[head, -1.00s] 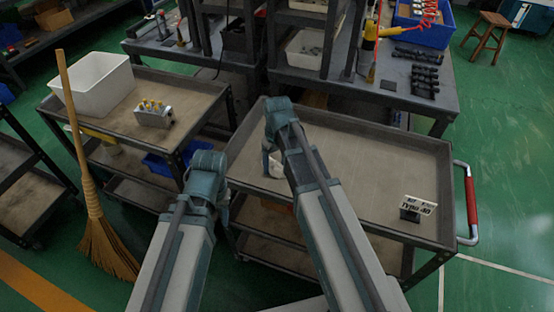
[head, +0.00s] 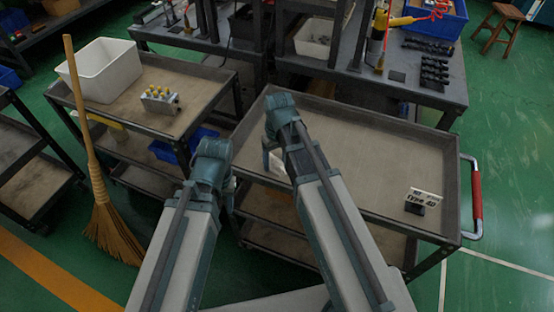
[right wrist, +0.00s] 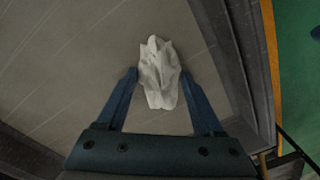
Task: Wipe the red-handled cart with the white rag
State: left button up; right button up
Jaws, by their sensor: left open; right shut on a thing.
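The red-handled cart (head: 375,165) stands in front of me on the right, with a flat grey top and a raised rim. Its red handle (head: 477,194) is on the right end. My right gripper (head: 272,160) is over the left part of the cart top, shut on the white rag (head: 281,165). In the right wrist view the crumpled rag (right wrist: 158,75) sits between the fingertips (right wrist: 160,72) over the cart top; I cannot tell if it touches. My left gripper (head: 230,192) is open and empty beside the cart's left edge, its fingers partly hidden.
Another cart (head: 190,95) on the left holds a white bin (head: 105,72) and a valve block (head: 160,99). A broom (head: 110,228) stands by it. A workbench (head: 400,85) is behind.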

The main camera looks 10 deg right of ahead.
aim_at(273, 153)
jog(key=shift+w+a+f, duration=0.1)
jog(key=shift+w+a, duration=0.55)
jog(key=shift+a, duration=0.3)
jog(key=shift+w+d, duration=0.1)
jog(key=shift+w, duration=0.3)
jog(key=shift+w+d, duration=0.6)
jog(key=shift+w, duration=0.35)
jog(key=shift+d, duration=0.2)
jog(key=shift+w, duration=0.15)
jog(key=shift+w+d, duration=0.85)
jog(key=shift+w, duration=0.2)
jog(key=shift+w+d, duration=0.5)
jog(key=shift+w, duration=0.2)
jog(key=shift+w+d, duration=0.45)
jog(key=shift+w, duration=0.2)
